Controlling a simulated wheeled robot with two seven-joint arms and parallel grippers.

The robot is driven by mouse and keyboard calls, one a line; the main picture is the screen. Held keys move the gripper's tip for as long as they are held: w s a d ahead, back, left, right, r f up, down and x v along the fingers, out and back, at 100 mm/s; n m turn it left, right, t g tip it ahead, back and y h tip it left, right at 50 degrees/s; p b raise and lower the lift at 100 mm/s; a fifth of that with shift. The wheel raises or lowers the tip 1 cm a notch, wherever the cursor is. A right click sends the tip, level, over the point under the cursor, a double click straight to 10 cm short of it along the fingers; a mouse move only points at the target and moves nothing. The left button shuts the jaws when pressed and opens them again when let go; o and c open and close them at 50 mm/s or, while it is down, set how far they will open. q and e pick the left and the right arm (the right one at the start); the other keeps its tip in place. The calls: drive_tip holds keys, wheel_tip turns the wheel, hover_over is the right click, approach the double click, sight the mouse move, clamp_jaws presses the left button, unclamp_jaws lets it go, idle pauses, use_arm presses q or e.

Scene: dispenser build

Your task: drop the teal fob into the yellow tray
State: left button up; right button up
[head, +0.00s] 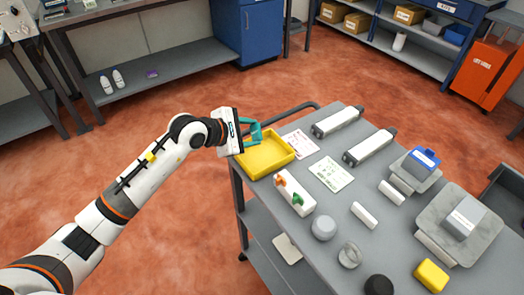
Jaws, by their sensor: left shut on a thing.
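The yellow tray (265,158) sits at the table's near-left corner, and its visible floor looks empty. My left gripper (257,132) comes in from the left and is above the tray's back-left side. It is shut on the teal fob (258,131), which is small in the picture. The outline of the fob is hard to tell from the teal-looking fingers around it. The gripper and fob appear apart from the tray, but the exact height is hard to tell. My right gripper is not in view.
The grey table (315,262) also holds a white block with orange and green knobs (295,195), printed cards (331,174), two long white devices (369,147), a blue-topped box (420,163) and a yellow block (432,275). A dark rail (290,111) runs behind the tray.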

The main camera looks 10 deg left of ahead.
use_arm(q)
drive_tip(key=shift+s+f, duration=0.1)
drive_tip(key=shift+f, duration=0.45)
drive_tip(key=shift+f+b, duration=1.45)
drive_tip(key=shift+f, duration=0.8)
drive_tip(key=o, duration=1)
drive_tip(key=shift+o, duration=0.7)
drive_tip(key=shift+f, duration=0.1)
